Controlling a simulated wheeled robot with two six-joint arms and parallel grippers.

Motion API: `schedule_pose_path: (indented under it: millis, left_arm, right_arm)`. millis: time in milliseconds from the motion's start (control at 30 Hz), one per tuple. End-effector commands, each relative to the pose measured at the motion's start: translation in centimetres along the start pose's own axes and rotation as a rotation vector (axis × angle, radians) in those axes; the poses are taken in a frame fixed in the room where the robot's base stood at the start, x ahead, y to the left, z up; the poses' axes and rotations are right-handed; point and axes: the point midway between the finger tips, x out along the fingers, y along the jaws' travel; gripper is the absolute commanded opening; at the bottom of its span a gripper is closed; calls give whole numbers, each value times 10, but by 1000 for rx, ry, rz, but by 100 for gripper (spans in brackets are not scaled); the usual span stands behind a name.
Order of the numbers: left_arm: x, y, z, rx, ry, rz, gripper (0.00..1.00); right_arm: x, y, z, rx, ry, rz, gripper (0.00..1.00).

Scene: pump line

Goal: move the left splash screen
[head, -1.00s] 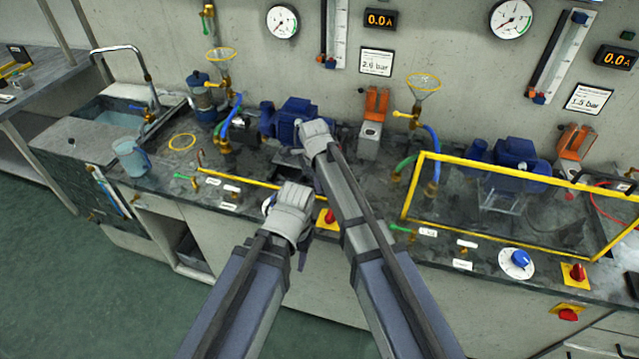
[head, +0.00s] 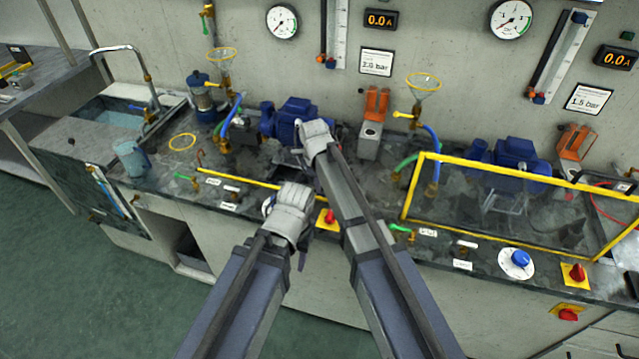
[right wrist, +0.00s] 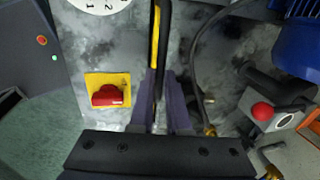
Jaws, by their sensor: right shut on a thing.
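The left splash screen (head: 238,178) shows in the head view as a thin yellow-edged strip low along the bench front. Its right part is hidden behind my arms. My right gripper (head: 301,153) is over the bench in front of the left blue motor, its fingertips mostly hidden by its own hand. In the right wrist view, my right gripper (right wrist: 160,112) is shut on the screen's yellow edge (right wrist: 154,45), seen nearly end-on. My left gripper (head: 272,207) is at the bench's front edge near the strip. Its fingers are too hidden to tell their state.
The left blue motor (head: 287,117) stands behind my right gripper. A red switch (right wrist: 108,95) on a yellow plate is close by. The right splash screen (head: 480,160), yellow-framed, stands around the other pump. A jug (head: 130,158) stands by the sink at left.

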Motion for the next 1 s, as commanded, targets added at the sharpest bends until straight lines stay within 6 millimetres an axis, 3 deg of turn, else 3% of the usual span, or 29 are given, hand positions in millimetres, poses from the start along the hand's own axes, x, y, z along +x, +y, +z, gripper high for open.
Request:
schedule_pose_path:
  millis: [267,467,1000]
  left_arm:
    - [-19,-2,1,0,0,0,50]
    - [-49,-5,3,0,0,0,50]
    - [-181,-17,11,2,0,0,50]
  right_arm:
    - [-18,-4,0,0,0,0,0]
    - [-49,-10,0,0,-1,0,0]
    - [-179,-36,0,0,-1,-1,0]
